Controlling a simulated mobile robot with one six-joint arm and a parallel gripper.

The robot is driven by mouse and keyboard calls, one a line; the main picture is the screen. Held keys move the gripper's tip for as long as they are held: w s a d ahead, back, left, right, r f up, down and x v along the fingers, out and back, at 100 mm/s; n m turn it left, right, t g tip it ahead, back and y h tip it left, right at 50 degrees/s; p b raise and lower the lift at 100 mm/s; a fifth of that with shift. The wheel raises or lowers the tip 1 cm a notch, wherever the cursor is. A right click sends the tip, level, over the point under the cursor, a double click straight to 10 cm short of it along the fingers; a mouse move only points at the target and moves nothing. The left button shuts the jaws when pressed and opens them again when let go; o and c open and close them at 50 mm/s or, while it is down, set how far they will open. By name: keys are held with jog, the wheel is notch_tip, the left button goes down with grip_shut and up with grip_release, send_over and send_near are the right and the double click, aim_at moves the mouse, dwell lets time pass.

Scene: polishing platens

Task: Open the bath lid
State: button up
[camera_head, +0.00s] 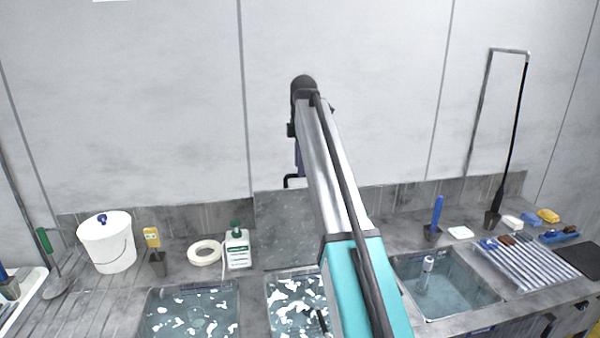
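A grey, stone-like square panel (283,230) stands upright behind the middle bath (290,290), leaning near the back wall; it looks like the bath lid in a raised position. The bath's front and right parts are hidden by my arm and the picture edge; its visible opening shows liquid with white patches.
Left are another bath (190,310), a soap bottle (237,249), a tape roll (205,253) and a white bucket (107,242). Right are a sink (445,285), a blue tool in a holder (437,215), a ribbed rack (525,264) and a tall black pole (513,130).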

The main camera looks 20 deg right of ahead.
notch_tip(320, 180, up, 10)
jog(key=s+p, duration=0.1)
jog(key=s, duration=0.1)
jog(key=shift+r, duration=0.15)
jog(key=shift+s, duration=0.1)
dwell(0.5)
